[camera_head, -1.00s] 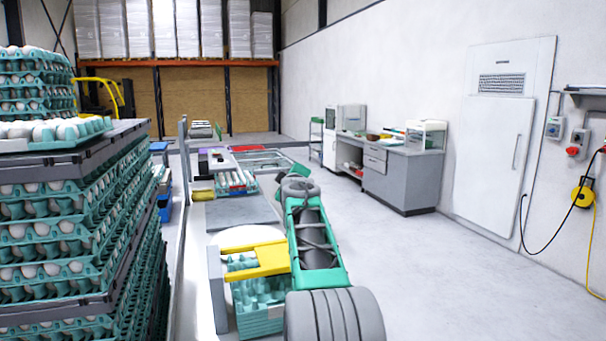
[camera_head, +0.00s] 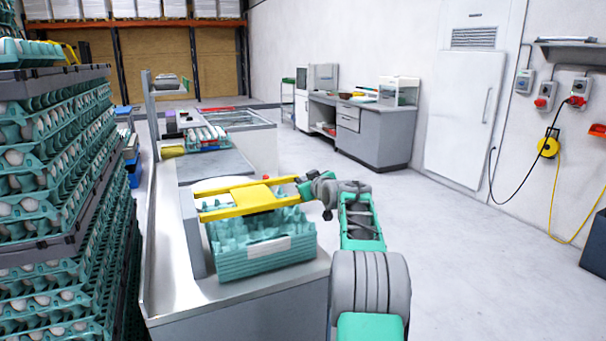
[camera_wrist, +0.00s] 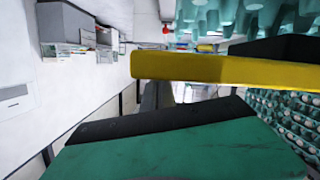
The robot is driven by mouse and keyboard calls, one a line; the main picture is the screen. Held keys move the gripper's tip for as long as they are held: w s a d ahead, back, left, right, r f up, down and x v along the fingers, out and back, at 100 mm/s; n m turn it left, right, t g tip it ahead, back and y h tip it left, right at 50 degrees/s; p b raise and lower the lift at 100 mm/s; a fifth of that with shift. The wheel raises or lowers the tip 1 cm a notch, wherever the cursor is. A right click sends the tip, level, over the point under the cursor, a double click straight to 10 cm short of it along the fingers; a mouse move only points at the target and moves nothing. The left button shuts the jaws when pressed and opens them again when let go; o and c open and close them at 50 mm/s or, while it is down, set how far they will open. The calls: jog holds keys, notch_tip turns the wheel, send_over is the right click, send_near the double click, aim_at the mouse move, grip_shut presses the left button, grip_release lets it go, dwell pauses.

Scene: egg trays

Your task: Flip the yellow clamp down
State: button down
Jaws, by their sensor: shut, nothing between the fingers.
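The yellow clamp (camera_head: 252,198) shows in the head view as a flat yellow frame with a broad plate, just above a stack of teal egg trays (camera_head: 262,262). My gripper (camera_head: 303,187) is shut and empty at the clamp's right end, very close to it. I cannot tell if they touch. In the wrist view the clamp is a thick yellow bar (camera_wrist: 230,70) crossing in front of my green gripper finger with its black pad (camera_wrist: 170,140). Teal tray cups (camera_wrist: 250,15) show at the top of the wrist view. The fingertips are partly hidden.
The trays stand on a metal bench (camera_head: 170,285) with a grey upright plate (camera_head: 193,232) left of them. Tall egg stacks (camera_head: 55,190) rise on the left. A grey cabinet (camera_head: 375,138) stands at the back. The floor to the right is clear.

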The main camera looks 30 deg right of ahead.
jog(key=shift+s+f+b, duration=0.15)
jog(key=shift+f+b, duration=0.2)
jog(key=shift+f, duration=1.3)
jog(key=shift+r, duration=0.1)
notch_tip(320, 180, up, 6)
jog(key=p, duration=0.2)
jog(key=b+v, duration=0.2)
jog(key=v, duration=0.8)
jog(key=shift+a+r, duration=0.25)
